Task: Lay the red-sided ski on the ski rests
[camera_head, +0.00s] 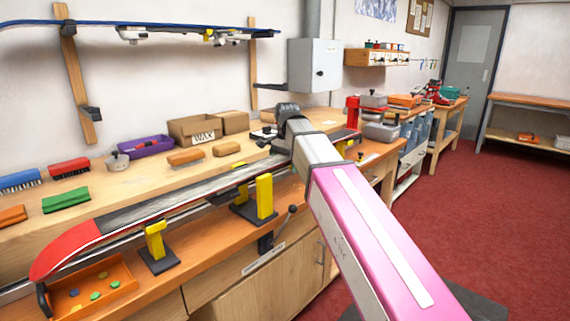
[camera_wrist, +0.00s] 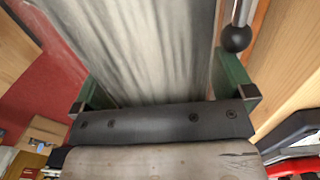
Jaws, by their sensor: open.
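The red-sided ski (camera_head: 140,212), with a red tip and a grey streaked base facing up, stretches along the front of the bench. It runs by the yellow posts of the ski rests (camera_head: 264,196), with another rest (camera_head: 155,242) near its tip. I cannot tell whether it touches the rests. My gripper is at the ski's far part, mostly hidden by my wrist in the head view. In the wrist view my gripper (camera_wrist: 165,92) is open, its green fingers on either side of the grey ski base (camera_wrist: 150,45). Contact with the edges is unclear.
A blue-edged ski (camera_head: 90,23) hangs on the wall rack above. Brushes (camera_head: 69,168), a purple tray (camera_head: 146,147) and a wax box (camera_head: 195,129) stand behind the ski. An orange tray (camera_head: 122,272) lies below the tip. Red floor (camera_head: 470,190) is clear at right.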

